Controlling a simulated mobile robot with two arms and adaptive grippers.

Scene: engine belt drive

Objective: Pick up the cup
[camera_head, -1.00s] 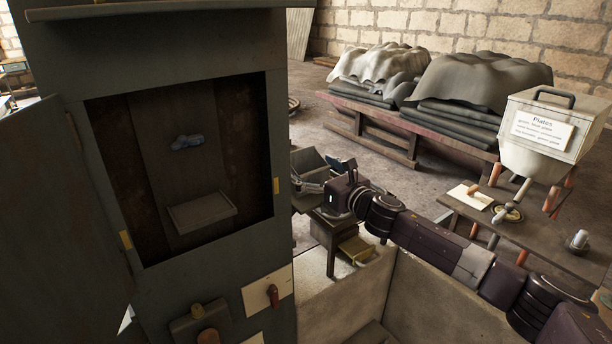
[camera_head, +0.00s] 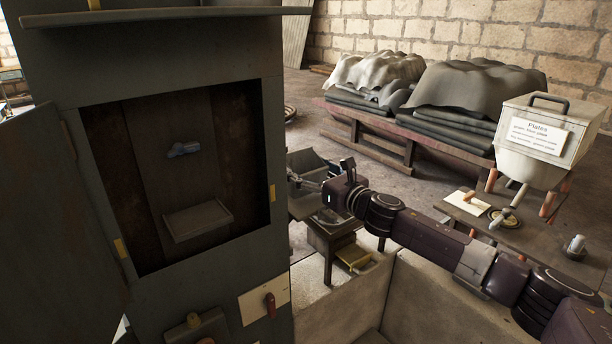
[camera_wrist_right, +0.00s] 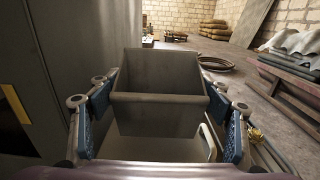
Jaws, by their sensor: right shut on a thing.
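The cup (camera_wrist_right: 160,82) is a grey, square-walled open vessel. It fills the middle of the right wrist view, with what looks like a pale handle (camera_wrist_right: 209,142) at its lower right. My right gripper (camera_wrist_right: 160,115) is shut on it, one blue-padded finger on each side. In the head view the cup (camera_head: 304,163) shows small, just right of the cabinet, at the end of my right arm. My right gripper (camera_head: 308,184) is partly hidden there by its own wrist. My left gripper is not in view.
A tall grey cabinet (camera_head: 200,85) with an open door stands close on the left; a small tray (camera_head: 198,221) is inside. A box marked "Plates" (camera_head: 535,150) stands over a low table at the right. Covered stacks (camera_head: 455,90) lie behind. Open floor shows between.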

